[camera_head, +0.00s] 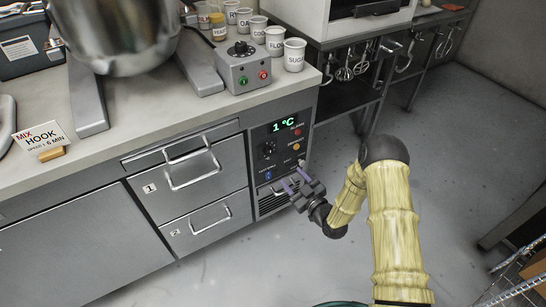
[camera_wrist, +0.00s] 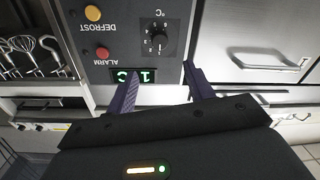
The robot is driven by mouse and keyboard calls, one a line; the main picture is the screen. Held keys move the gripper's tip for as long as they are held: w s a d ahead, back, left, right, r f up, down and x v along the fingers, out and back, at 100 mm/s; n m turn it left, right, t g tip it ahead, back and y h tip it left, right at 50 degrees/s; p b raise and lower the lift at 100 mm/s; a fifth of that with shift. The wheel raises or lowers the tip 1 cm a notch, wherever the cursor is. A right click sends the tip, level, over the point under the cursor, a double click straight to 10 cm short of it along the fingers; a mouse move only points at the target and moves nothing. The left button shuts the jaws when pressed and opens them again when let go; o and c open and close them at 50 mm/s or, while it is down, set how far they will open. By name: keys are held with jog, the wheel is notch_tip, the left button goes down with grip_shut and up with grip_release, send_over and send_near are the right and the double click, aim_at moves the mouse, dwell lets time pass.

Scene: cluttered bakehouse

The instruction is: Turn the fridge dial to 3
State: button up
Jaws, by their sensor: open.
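The fridge dial (camera_head: 269,147) is a black knob on the dark control panel at the right end of the counter front. In the wrist view the panel appears upside down, with the dial (camera_wrist: 158,38) ringed by small numbers; its exact pointer setting is too small to read. The green display (camera_head: 285,125) reads 1 °C; it also shows in the wrist view (camera_wrist: 134,76). My gripper (camera_head: 295,179) is in front of the panel's lower part, below the dial. In the wrist view its two fingers (camera_wrist: 162,88) are spread, with nothing between them, apart from the dial.
A red alarm button (camera_wrist: 102,53) and an orange defrost button (camera_wrist: 93,13) sit beside the dial. Drawers with bar handles (camera_head: 192,168) are left of the panel. A grey control box (camera_head: 244,70) and several labelled cups stand on the counter above. Open floor lies to the right.

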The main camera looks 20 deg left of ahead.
aim_at(270, 153)
jog(key=b+x, duration=0.1)
jog(key=x, duration=1.2)
jog(key=shift+d, duration=0.1)
jog(key=c, duration=1)
